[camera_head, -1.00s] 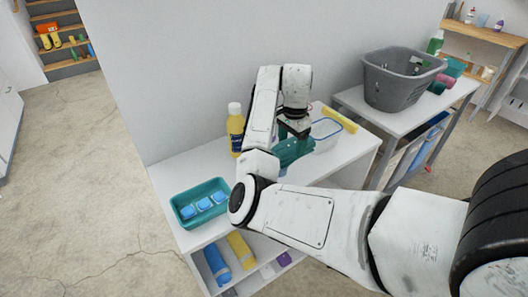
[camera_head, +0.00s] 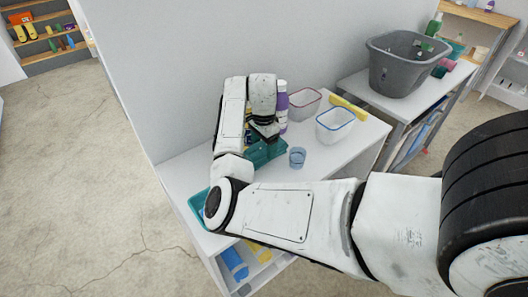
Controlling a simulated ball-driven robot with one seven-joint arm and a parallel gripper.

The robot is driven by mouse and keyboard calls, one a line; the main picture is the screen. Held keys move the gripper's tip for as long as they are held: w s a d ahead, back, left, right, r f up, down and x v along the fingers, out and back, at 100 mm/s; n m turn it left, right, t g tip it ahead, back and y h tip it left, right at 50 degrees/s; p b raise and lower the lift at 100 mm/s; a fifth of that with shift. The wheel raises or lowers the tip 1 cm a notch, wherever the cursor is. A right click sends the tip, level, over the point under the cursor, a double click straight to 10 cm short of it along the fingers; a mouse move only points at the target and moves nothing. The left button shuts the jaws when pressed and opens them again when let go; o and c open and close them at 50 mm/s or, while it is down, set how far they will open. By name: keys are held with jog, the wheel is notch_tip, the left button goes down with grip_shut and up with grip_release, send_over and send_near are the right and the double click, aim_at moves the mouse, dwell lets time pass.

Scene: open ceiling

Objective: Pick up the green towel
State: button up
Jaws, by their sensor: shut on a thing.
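The green towel (camera_head: 266,153) is a dark teal cloth under the end of my arm, above or on the white shelf top (camera_head: 340,160). My gripper (camera_head: 263,137) is shut on it from above. The arm hides part of the towel, and I cannot tell whether its underside touches the shelf top.
A blue cup (camera_head: 297,157) stands just right of the towel. A blue-rimmed container (camera_head: 335,125), a red-rimmed container (camera_head: 304,103) and a purple bottle (camera_head: 282,100) stand behind. A teal tray (camera_head: 197,206) is at left, partly hidden. A grey basket (camera_head: 393,65) stands on the right table.

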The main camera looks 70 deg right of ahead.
aim_at(264, 147)
jog(key=shift+f, duration=1.65)
jog(key=o, duration=1.2)
